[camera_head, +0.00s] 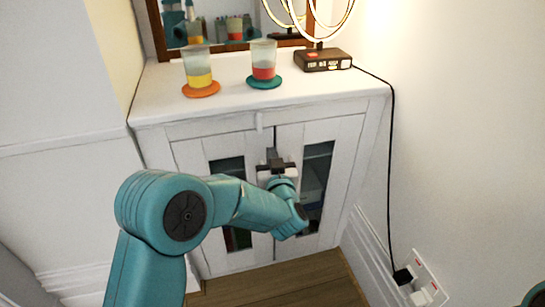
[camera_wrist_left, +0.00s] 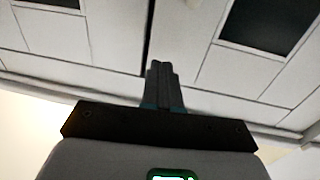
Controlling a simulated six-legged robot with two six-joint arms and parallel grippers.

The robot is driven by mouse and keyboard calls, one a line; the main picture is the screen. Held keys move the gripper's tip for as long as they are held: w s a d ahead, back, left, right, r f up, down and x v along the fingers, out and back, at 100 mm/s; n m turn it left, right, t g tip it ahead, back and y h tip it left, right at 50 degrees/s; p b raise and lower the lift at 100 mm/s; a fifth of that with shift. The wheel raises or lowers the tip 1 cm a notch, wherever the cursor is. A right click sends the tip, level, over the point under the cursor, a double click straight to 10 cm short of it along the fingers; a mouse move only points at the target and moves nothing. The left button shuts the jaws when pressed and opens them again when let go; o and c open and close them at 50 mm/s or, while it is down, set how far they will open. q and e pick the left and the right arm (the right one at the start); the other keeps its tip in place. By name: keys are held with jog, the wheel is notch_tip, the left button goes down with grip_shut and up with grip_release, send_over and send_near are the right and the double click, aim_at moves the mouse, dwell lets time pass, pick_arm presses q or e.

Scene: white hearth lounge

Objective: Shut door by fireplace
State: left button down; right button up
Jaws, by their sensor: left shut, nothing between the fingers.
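A white cabinet (camera_head: 145,107) stands against the wall, with a left door (camera_head: 190,158) and a right door (camera_head: 345,150), both with dark glass panels. A thin dark gap shows between the doors; I cannot tell surely whether either stands slightly ajar. My left gripper (camera_head: 271,153) is shut and empty, in front of the seam between the doors. My arm hides the middle and lower part of the left door. In the left wrist view the shut fingers (camera_wrist_left: 163,75) point at the door fronts, near the dark seam; contact is unclear. My right gripper is out of view.
On the cabinet top stand a yellow-filled glass (camera_head: 199,72) on an orange coaster, a red-filled glass (camera_head: 263,62) on a green coaster and a lamp (camera_head: 322,60). Its cord (camera_head: 391,180) runs to a wall socket (camera_head: 428,285). Wooden floor (camera_head: 285,285) lies below.

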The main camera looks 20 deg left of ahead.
pick_arm(q)
jog(key=w+d+p+v, duration=0.1)
jog(key=p+v, duration=0.1)
jog(key=v, duration=0.7)
jog(key=s+a+f+m+g+h, duration=0.1)
jog(key=s+a+f+g, duration=0.15)
jog(key=f, duration=0.35)
jog(key=s+a+f+g, duration=0.1)
jog(key=s+a+f, duration=0.1)
jog(key=a+f, duration=0.35)
jog(key=s+a+f+m+g+h, duration=0.1)
jog(key=s+a+f, duration=0.1)
jog(key=f, duration=0.6)
jog(key=s+d+f+m+g+h, duration=0.1)
jog(key=s+d+f+g+h, duration=0.25)
jog(key=s+f, duration=0.3)
jog(key=s+d+f+g+h, duration=0.3)
jog(key=s+d+f+h, duration=0.25)
jog(key=s, duration=0.25)
jog(key=s+d+g+h+p, duration=0.1)
jog(key=s+d+g, duration=0.1)
jog(key=s, duration=0.2)
jog(key=s+d+g+p, duration=0.1)
jog(key=s+d+g, duration=0.1)
jog(key=s+g, duration=0.15)
notch_tip(320, 180, up, 28)
jog(key=s+p, duration=0.1)
jog(key=p, duration=2.6)
jog(key=shift+r+t, duration=0.25)
jog(key=shift+t, duration=0.2)
